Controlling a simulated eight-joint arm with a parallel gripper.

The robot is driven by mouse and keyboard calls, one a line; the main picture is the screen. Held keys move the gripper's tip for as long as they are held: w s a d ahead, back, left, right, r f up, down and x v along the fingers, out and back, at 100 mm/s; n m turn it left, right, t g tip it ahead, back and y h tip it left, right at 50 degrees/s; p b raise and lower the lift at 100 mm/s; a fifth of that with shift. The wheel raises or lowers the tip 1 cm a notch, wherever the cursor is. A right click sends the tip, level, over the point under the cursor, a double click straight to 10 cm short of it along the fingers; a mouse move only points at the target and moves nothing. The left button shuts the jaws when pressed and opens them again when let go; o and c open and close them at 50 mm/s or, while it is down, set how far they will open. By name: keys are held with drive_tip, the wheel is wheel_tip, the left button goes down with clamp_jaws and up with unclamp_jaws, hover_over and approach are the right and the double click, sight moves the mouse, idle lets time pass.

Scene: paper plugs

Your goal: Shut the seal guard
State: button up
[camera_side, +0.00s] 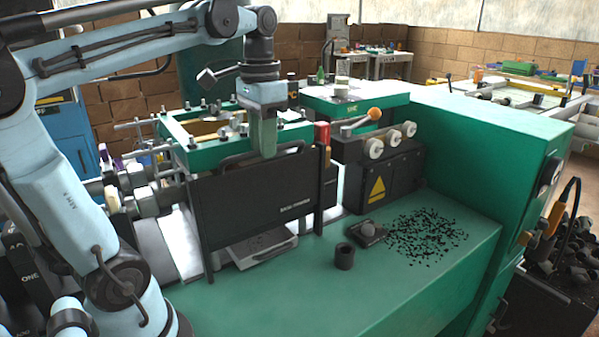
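A black upright panel (255,200), which looks like the seal guard, stands at the front of the green-framed machine. Small pale lettering is near its lower right. A dark bar handle (288,148) runs along its top edge. My gripper (264,152) points down at the middle of this handle, its fingers in front of or around the bar. Whether the fingers touch or grip the bar cannot be told. The panel hides most of what lies behind it; a pale grey plate (262,249) shows beneath it.
The green bench top (320,290) is mostly clear in front. On it are a black cup-like ring (344,257), a small dark block with a round knob (368,232) and scattered black bits (425,236). An orange-knobbed lever (374,114) and a red-handled piece (322,134) stand right of my gripper.

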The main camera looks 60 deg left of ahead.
idle(0.3)
drive_tip(key=shift+r, duration=3.5)
drive_tip(key=w+d+f+n+t+y, duration=0.1)
drive_tip(key=w+d+f+t, duration=0.2)
drive_tip(key=w+f+t, duration=0.45)
drive_tip(key=s+d+f, duration=0.3)
drive_tip(key=f, duration=0.3)
drive_tip(key=s+d+f+m+h, duration=0.1)
drive_tip(key=s+d+f, duration=0.3)
drive_tip(key=f, duration=0.2)
drive_tip(key=shift+f, duration=0.2)
